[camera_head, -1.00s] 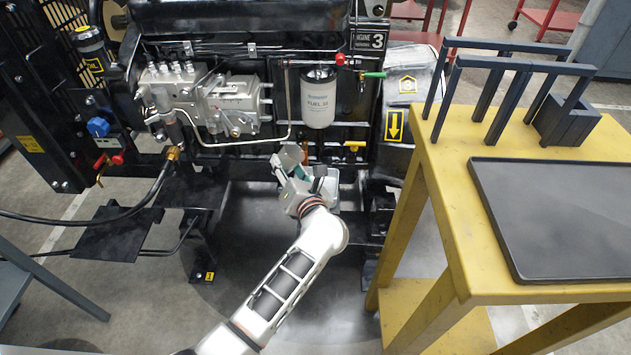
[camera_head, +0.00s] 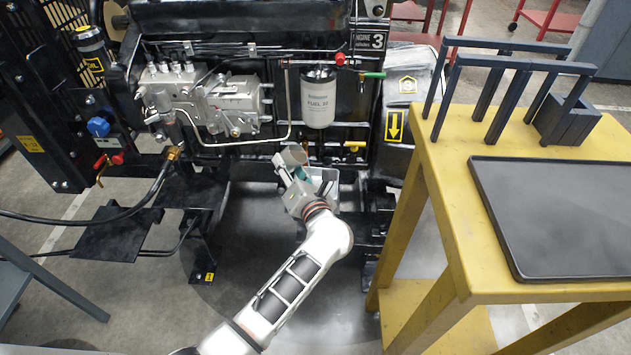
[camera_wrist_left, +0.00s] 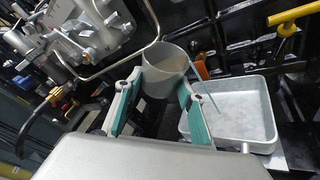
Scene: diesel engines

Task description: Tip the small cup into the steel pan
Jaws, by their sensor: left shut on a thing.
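The small cup (camera_head: 292,156) is a grey cylinder with a brownish inside, held in front of the engine below the fuel filter. My left gripper (camera_head: 300,172) is shut on it. In the left wrist view, the teal-padded fingers grip the cup (camera_wrist_left: 165,68) from both sides, and its rim shows. The steel pan (camera_head: 333,182) is a shallow, light grey tray, partly hidden behind my gripper in the head view. In the wrist view, the pan (camera_wrist_left: 252,108) lies right of and below the cup. Contents of the cup cannot be made out. My right gripper is out of view.
The engine's fuel filter (camera_head: 318,98) and metal fuel pipe (camera_head: 238,142) are close above the cup. A yellow-handled valve (camera_head: 354,148) sits just above the pan. The yellow table (camera_head: 450,210) with a dark tray (camera_head: 560,215) stands at right.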

